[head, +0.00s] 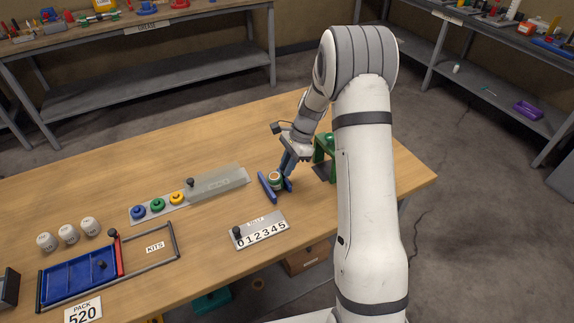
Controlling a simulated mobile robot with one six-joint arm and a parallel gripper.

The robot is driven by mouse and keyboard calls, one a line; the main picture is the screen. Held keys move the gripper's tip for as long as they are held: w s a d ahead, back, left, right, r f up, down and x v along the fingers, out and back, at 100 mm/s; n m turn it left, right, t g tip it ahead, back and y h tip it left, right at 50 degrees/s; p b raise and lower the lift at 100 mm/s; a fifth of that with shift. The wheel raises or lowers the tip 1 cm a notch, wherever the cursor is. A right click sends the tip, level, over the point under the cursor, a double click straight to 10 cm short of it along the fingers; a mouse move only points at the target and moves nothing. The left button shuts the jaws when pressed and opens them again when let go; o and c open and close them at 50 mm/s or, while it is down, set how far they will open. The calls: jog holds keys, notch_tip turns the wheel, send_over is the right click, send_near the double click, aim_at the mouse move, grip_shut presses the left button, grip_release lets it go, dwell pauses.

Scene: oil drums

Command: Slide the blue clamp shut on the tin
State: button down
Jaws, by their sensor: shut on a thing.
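The blue clamp (266,188) is on the wooden table near the middle of the head view. Its long blue jaw is left of the tin, and a smaller blue part shows on the right. The tin (275,177) is small and round with a pale top, and stands upright between the two blue parts. Whether both touch it is too small to tell. My gripper (287,170) points down at the clamp's right side and is shut on the clamp's right part. Its fingertips partly hide that part.
A green stand (325,155) is close to the right of my gripper. A grey counter plate (262,229) lies in front. A grey strip with coloured knobs (157,205) lies to the left. A blue tray (80,272) and several white pots (68,234) are farther left.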

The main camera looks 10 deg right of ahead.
jog(key=shift+d, duration=0.1)
jog(key=c, duration=1.3)
grip_release()
jog(key=b+v, duration=0.1)
jog(key=v, duration=0.6)
jog(key=shift+d+r, duration=0.2)
jog(key=shift+r, duration=0.2)
jog(key=s+a+r+n+t+h, duration=0.2)
jog(key=s+r+n, duration=0.6)
jog(key=s+r, duration=0.55)
jog(key=s+n+t+h, duration=0.2)
jog(key=s+n, duration=0.5)
jog(key=s, duration=0.9)
jog(key=shift+f, duration=0.5)
